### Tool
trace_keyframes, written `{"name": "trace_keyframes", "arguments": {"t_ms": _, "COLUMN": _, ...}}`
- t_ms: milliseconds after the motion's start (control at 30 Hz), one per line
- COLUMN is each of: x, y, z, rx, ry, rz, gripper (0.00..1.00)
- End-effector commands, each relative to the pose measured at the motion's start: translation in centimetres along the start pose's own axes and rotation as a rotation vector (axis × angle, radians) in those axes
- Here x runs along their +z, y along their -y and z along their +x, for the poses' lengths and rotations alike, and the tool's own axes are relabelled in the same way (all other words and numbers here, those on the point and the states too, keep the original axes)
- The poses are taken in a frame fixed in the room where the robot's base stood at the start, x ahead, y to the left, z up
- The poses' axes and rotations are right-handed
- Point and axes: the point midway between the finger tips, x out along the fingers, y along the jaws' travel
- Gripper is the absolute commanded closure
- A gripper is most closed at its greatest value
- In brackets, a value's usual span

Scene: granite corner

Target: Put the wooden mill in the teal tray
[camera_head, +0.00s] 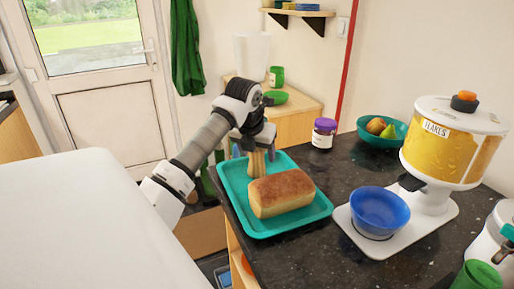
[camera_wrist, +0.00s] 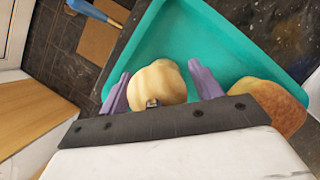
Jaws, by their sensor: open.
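The wooden mill (camera_head: 257,165) is light wood and appears to stand upright in the teal tray (camera_head: 238,208), behind the bread loaf. In the wrist view the mill's rounded top (camera_wrist: 157,80) sits between the two purple fingers of my gripper (camera_wrist: 162,87). The fingers are spread, with a visible gap on each side of the mill. In the head view my gripper (camera_head: 257,148) is over the far left part of the tray, around the mill's upper part. The mill's base is partly hidden.
The brown loaf (camera_head: 282,192) lies in the tray close to the mill. A purple-lidded jar (camera_head: 323,138) and a fruit bowl (camera_head: 367,139) stand behind. A flakes dispenser (camera_head: 440,150) with a blue bowl (camera_head: 380,211) stands to the right. The dark counter has some clear room between.

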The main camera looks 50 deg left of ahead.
Motion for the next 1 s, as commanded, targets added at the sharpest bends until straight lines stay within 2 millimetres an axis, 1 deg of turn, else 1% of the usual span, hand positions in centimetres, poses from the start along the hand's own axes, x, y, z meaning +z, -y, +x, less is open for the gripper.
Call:
{"name": "trace_keyframes", "arguments": {"t_ms": 167, "x": 0.1, "y": 0.0, "z": -0.7, "rx": 0.001, "ry": 0.001, "rz": 0.0, "gripper": 0.36}}
{"name": "trace_keyframes", "arguments": {"t_ms": 233, "x": 0.1, "y": -0.1, "z": -1.7, "rx": 0.004, "ry": 0.002, "rz": 0.0, "gripper": 0.36}}
{"name": "trace_keyframes", "arguments": {"t_ms": 367, "x": 0.1, "y": -0.1, "z": -4.4, "rx": 0.004, "ry": 0.003, "rz": 0.0, "gripper": 0.36}}
{"name": "trace_keyframes", "arguments": {"t_ms": 500, "x": 0.1, "y": -0.1, "z": -7.5, "rx": 0.004, "ry": 0.003, "rz": 0.0, "gripper": 0.36}}
{"name": "trace_keyframes", "arguments": {"t_ms": 600, "x": 0.1, "y": -0.1, "z": -9.4, "rx": 0.003, "ry": 0.001, "rz": 0.0, "gripper": 0.36}}
{"name": "trace_keyframes", "arguments": {"t_ms": 700, "x": 0.1, "y": 0.0, "z": -10.9, "rx": 0.002, "ry": 0.002, "rz": 0.0, "gripper": 0.36}}
{"name": "trace_keyframes", "arguments": {"t_ms": 833, "x": 0.1, "y": -0.1, "z": -12.0, "rx": 0.002, "ry": 0.0, "rz": -0.001, "gripper": 0.36}}
{"name": "trace_keyframes", "arguments": {"t_ms": 1000, "x": 0.1, "y": 0.0, "z": -12.3, "rx": 0.0, "ry": -0.001, "rz": -0.001, "gripper": 0.36}}
